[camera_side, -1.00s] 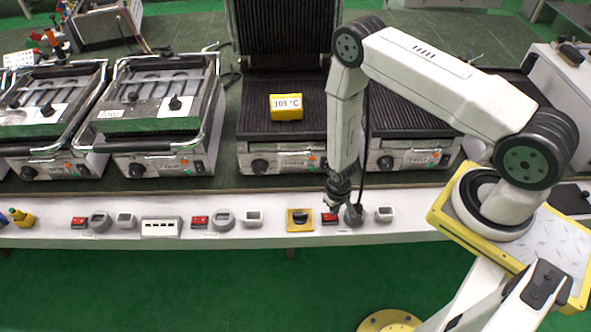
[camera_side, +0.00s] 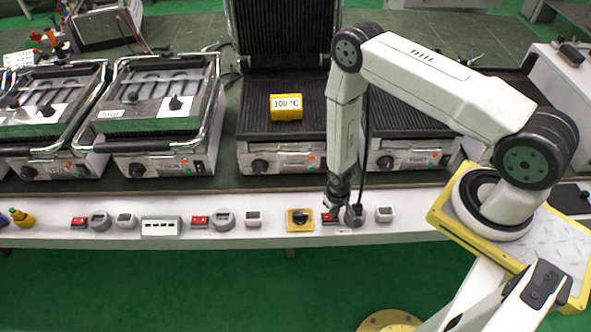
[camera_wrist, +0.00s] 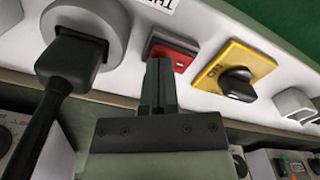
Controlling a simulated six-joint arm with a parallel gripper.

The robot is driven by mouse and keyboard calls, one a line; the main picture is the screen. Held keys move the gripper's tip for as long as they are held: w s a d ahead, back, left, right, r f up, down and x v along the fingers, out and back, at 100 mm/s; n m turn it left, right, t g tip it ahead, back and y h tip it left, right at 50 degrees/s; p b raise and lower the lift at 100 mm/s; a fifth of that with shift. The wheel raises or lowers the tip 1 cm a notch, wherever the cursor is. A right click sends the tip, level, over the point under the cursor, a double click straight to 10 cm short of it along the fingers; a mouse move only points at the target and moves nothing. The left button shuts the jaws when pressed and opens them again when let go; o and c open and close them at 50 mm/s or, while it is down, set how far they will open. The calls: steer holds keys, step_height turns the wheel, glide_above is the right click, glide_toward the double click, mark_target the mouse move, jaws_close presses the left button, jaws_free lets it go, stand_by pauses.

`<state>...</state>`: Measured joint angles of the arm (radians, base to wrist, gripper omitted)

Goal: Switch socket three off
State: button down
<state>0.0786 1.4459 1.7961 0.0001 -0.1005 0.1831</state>
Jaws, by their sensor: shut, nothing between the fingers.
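The red switch of the third socket (camera_side: 330,221) sits on the white ledge, left of a round grey socket (camera_side: 355,217) with a black plug and cable. My gripper (camera_side: 333,207) points down right at this switch, its fingers shut and empty. In the wrist view the closed fingertips (camera_wrist: 160,66) overlap the near left part of the red switch (camera_wrist: 183,60), hiding some of it. I cannot tell whether they touch it. The wrist view also shows the round socket (camera_wrist: 88,25) with its plug to the left.
A yellow plate with a black knob (camera_side: 300,220) stands close left of the switch; a white socket (camera_side: 384,214) stands to the right. Other red switches (camera_side: 200,221) lie further left. A yellow display (camera_side: 286,107) reading 100 °C rests on the open grill (camera_side: 255,125).

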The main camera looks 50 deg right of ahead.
steer(key=shift+f, duration=0.2)
steer(key=shift+r, duration=3.55)
steer(key=w+a+r+n+t, duration=0.1)
steer(key=w+r, duration=0.2)
steer(key=r, duration=1.5)
steer(key=s+r+n, duration=0.1)
steer(key=s+r, duration=0.2)
steer(key=r, duration=0.4)
steer(key=s+a+r+n+t, duration=0.1)
steer(key=s+r, duration=0.2)
steer(key=r, duration=0.3)
steer(key=shift+a+r+t, duration=0.2)
steer(key=shift+r+t, duration=0.1)
steer(key=shift+r, duration=0.05)
